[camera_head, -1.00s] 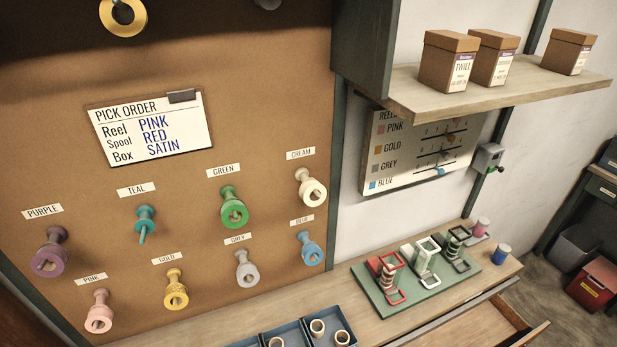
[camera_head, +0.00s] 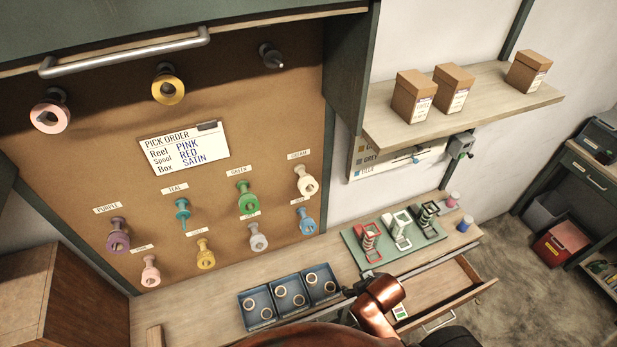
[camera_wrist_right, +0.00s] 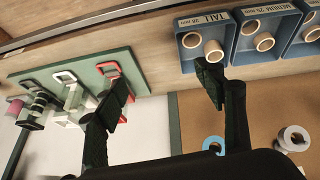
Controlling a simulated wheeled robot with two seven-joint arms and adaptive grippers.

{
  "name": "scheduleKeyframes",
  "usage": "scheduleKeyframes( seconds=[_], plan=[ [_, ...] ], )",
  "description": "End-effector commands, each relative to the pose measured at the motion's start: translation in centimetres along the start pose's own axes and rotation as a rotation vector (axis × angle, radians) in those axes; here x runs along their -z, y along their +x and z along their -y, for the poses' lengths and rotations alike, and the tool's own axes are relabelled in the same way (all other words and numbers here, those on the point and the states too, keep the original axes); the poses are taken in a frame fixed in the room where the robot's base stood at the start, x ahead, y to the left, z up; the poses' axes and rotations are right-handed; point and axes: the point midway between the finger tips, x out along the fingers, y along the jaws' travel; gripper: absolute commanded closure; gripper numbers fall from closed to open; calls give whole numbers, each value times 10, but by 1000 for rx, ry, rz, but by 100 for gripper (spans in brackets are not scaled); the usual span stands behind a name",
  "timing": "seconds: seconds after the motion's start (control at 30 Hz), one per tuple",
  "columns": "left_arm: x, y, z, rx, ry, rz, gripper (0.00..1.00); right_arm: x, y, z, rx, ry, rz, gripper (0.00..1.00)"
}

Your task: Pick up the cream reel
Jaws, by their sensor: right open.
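The cream reel (camera_head: 307,185) hangs on its peg under the CREAM label, at the upper right of the brown pegboard in the head view. Its round end with a hole faces outward. My right gripper (camera_wrist_right: 165,88) is open in the right wrist view, with nothing between its fingers. In the head view my copper-coloured arm comes in at the bottom, over the bench front and well below the cream reel. The cream reel cannot be made out in the wrist view. My left gripper is not in view.
A blue reel (camera_head: 305,224) hangs just below the cream one, and a green reel (camera_head: 247,201) to its left. Blue trays (camera_head: 274,287) with rings and a green stand (camera_head: 362,262) sit on the bench. A shelf (camera_head: 480,107) juts out at right. A drawer (camera_head: 452,297) is open.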

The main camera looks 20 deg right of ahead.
Motion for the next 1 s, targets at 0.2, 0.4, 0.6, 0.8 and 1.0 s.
scheduleKeyframes(
  seconds=[0.2, 0.4, 0.6, 0.8, 1.0],
  plan=[
    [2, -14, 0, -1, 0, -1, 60, 149, -68, 13, -10, 63, -303, 37],
    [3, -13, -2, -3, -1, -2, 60, 256, -120, 37, 49, 138, -561, 37],
    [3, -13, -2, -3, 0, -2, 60, 303, -154, 51, 109, 188, -688, 37],
    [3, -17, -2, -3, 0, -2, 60, 320, -150, 54, 122, 201, -707, 37],
    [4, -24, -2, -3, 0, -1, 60, 333, -135, 52, 121, 200, -706, 37]
  ],
)
